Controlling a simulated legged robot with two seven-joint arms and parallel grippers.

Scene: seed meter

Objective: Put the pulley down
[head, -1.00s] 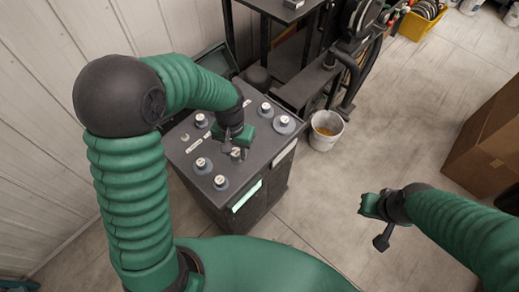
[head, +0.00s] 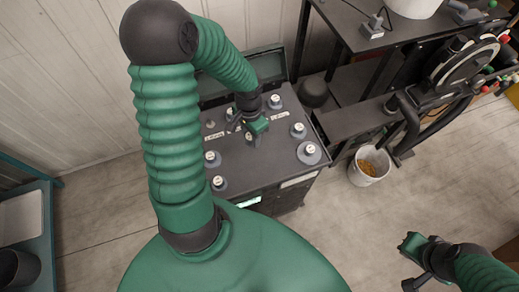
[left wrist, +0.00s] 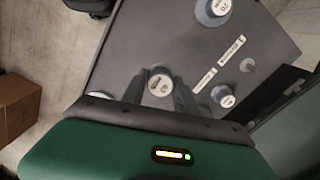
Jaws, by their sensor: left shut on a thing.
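My left gripper (head: 251,137) is over the middle of the dark cabinet's top (head: 240,165). It is shut on a small round pulley with a white labelled cap (left wrist: 160,84), which shows between the two dark fingers in the left wrist view. In the head view this pulley (head: 249,136) is mostly hidden by the gripper. I cannot tell whether it touches the top or is just above it. Several similar grey pieces with white caps stand around it, such as one at the right (head: 309,151). My right gripper (head: 408,264) is away over the floor; its jaws are unclear.
Two white label strips (left wrist: 231,50) lie on the cabinet top. A teal-edged shelf (head: 48,225) is at the left. Floor in front is open.

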